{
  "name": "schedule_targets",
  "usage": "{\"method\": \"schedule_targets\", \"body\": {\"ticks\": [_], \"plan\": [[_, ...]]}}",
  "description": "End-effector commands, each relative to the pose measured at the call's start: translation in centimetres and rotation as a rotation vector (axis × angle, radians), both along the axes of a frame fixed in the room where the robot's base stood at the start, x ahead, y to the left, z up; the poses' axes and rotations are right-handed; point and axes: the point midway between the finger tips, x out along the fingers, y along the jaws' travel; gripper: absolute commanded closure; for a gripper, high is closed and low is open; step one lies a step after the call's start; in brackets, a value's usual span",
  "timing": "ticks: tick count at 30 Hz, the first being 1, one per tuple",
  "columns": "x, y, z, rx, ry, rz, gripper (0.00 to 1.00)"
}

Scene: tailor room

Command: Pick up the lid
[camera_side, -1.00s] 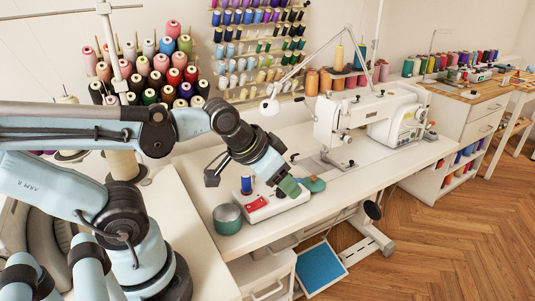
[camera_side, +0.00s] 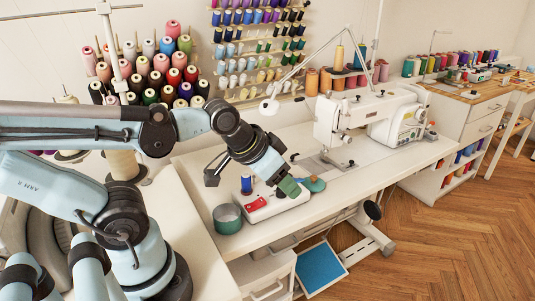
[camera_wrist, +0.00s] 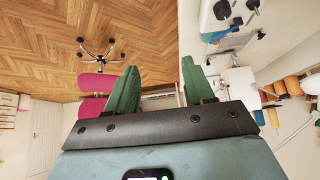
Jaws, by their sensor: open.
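The lid (camera_side: 314,184) is a flat, round teal disc with a small knob on top. In the side view it lies on the white table, just right of my fingertips, and its left part is hidden behind them. My gripper (camera_side: 291,188) has green fingers and points down to the right, over the right end of a white device with a red patch. I cannot tell its exact height or whether it touches anything.
An open round teal tin (camera_side: 228,218) stands at the table's front left. The white device (camera_side: 263,207) with a blue spool (camera_side: 246,184) lies beneath my gripper. A white sewing machine (camera_side: 365,115) stands behind. The white table (camera_side: 370,184) is clear to the right of the lid.

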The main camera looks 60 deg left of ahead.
Motion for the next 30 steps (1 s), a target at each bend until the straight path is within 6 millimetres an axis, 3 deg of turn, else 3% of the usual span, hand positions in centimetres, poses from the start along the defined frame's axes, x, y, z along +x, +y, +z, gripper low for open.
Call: {"method": "schedule_targets", "body": {"ticks": [14,24,30], "plan": [[0.0,0.0,0.0,0.0,0.0,0.0,0.47],[0.0,0.0,0.0,0.0,0.0,0.0,0.0],[0.02,0.01,0.01,0.0,0.0,0.0,0.0]]}}
